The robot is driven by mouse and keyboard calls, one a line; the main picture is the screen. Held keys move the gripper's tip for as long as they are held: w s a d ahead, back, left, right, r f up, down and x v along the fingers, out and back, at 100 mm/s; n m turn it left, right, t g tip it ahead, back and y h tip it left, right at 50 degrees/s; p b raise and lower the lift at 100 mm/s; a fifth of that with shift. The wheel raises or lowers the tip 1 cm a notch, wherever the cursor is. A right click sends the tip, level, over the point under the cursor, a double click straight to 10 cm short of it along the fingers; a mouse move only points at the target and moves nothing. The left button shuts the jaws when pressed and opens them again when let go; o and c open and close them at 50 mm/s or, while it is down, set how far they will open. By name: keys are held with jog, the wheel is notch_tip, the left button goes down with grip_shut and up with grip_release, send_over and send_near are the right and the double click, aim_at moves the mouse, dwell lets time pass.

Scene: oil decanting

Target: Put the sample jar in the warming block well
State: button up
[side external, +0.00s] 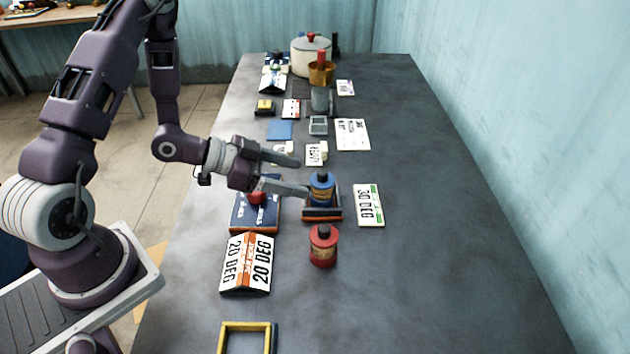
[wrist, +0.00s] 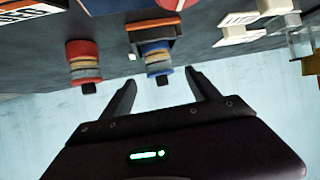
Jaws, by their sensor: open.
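Two capped jars show, and I cannot tell by label which is the sample jar. The blue jar (side external: 321,188) with a tan band stands upright on a dark block with orange edges (side external: 322,214); how deep it sits is unclear. The red jar (side external: 323,246) stands upright on the bare table, nearer the camera. My gripper (side external: 301,175) is open and empty, with its fingers level just left of the blue jar. In the wrist view, the blue jar (wrist: 157,62) appears between the fingertips (wrist: 160,78), and the red jar (wrist: 84,62) is to the left.
A blue box with a red knob (side external: 243,217) lies under my gripper. A 20 DEG sign (side external: 247,264) and a 30 DEG card (side external: 369,205) flank the block. A yellow frame (side external: 246,325) lies in front. A pot (side external: 311,58) stands far back. The table's right side is clear.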

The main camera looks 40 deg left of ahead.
jog(key=s+a+r+n+g+y, duration=0.1)
jog(key=s+a+r+n+y, duration=0.15)
jog(key=a+r+y, duration=0.35)
jog(key=s+a+r+n+g+y, duration=0.1)
jog(key=s+a+r+y, duration=0.2)
jog(key=r, duration=0.6)
jog(key=s+d+r+n+g+h, duration=0.1)
jog(key=s+d+r, duration=0.1)
jog(key=s+d, duration=0.3)
jog(key=s+d+r+n+g+h, duration=0.1)
jog(key=s+d, duration=0.4)
jog(key=s, duration=0.7)
notch_tip(320, 180, up, 2)
jog(key=shift+d+r+n+g, duration=0.1)
jog(key=shift+d+n+g, duration=0.2)
jog(key=shift+n, duration=0.35)
